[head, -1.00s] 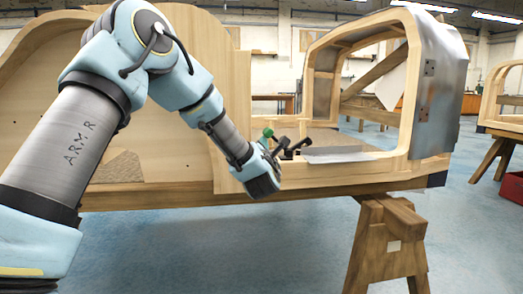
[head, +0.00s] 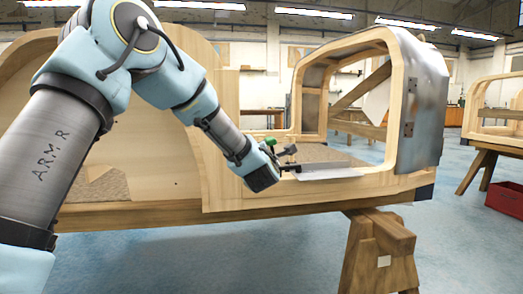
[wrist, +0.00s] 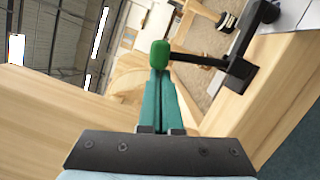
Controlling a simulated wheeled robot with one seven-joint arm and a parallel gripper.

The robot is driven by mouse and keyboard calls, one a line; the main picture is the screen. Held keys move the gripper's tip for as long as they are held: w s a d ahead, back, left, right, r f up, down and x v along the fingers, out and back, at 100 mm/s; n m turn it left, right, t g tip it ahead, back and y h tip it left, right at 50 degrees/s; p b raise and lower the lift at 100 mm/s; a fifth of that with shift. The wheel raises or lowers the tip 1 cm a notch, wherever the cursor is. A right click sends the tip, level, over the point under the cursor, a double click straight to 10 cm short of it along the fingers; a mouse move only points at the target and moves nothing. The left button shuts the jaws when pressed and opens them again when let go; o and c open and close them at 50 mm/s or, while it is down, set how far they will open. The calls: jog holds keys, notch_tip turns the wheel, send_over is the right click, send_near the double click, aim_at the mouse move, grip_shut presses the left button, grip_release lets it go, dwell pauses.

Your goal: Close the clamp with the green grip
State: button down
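The clamp's green grip (wrist: 160,56) is on the end of a dark lever (wrist: 198,61). The lever runs right to the black clamp body (wrist: 240,72) on the wooden frame's edge. In the head view the green grip (head: 271,142) shows just above my wrist, with the dark clamp parts (head: 288,150) to its right. My gripper (wrist: 160,78) has its two teal fingers together with only a thin line between them. Their tips are at the green grip's lower edge; I cannot tell whether they touch it. In the head view the fingers are mostly hidden.
The wooden bodyframe (head: 225,190) fills the middle, with a pale sheet (head: 330,172) on its ledge right of the clamp. A wooden sawhorse (head: 385,245) supports it. A red crate (head: 505,197) stands far right. Blue floor in front is open.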

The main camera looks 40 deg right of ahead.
jog(key=shift+s+d+r, duration=0.1)
jog(key=shift+s+d, duration=0.05)
jog(key=r+v, duration=0.1)
jog(key=v, duration=1)
jog(key=w+a+f+m+g+y, duration=0.3)
jog(key=w+a+f+m, duration=0.3)
jog(key=a, duration=0.7)
jog(key=w+a+f+m+g+y, duration=0.35)
jog(key=a+f, duration=0.55)
jog(key=a, duration=0.4)
jog(key=s+a+f+m+g+y, duration=0.25)
jog(key=s+a, duration=0.35)
jog(key=a, duration=0.5)
jog(key=s+a+f+m+g+y, duration=0.2)
jog(key=s+a+f+m+g, duration=0.3)
jog(key=a, duration=0.7)
notch_tip(320, 180, up, 29)
jog(key=s+n+p, duration=0.2)
jog(key=p, duration=2.5)
jog(key=shift+a+t, duration=0.2)
jog(key=shift+t, duration=0.2)
